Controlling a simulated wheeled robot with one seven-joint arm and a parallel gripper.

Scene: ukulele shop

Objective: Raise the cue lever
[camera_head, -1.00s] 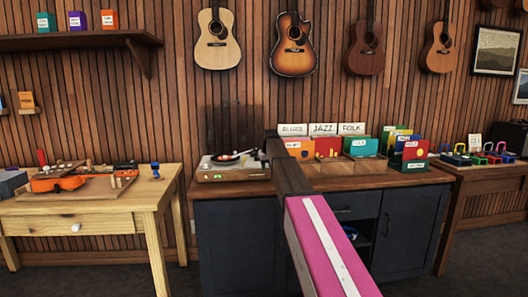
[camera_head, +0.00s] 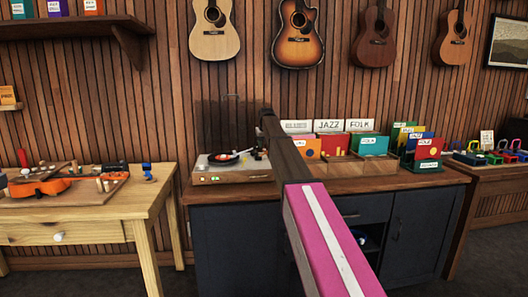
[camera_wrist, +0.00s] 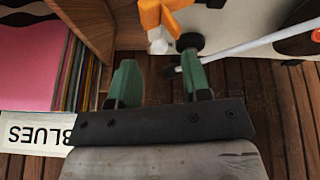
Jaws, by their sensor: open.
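The turntable (camera_head: 228,173) stands on the left end of the dark cabinet, with a black record on it. In the wrist view, an orange piece with a white part (camera_wrist: 160,18), apparently the cue lever, shows at the top centre beside the tonearm (camera_wrist: 250,45) and its black counterweight (camera_wrist: 190,42). My gripper (camera_wrist: 160,65) is open, its two green fingers apart and nothing between them. The orange piece is just beyond the fingertips, without clear contact.
A wooden record crate (camera_head: 345,168) with sleeves stands right of the turntable; its side and the BLUES card (camera_wrist: 38,132) are close to my gripper. The turntable's clear lid (camera_head: 232,125) stands raised behind it. A wooden workbench (camera_head: 85,215) is at left.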

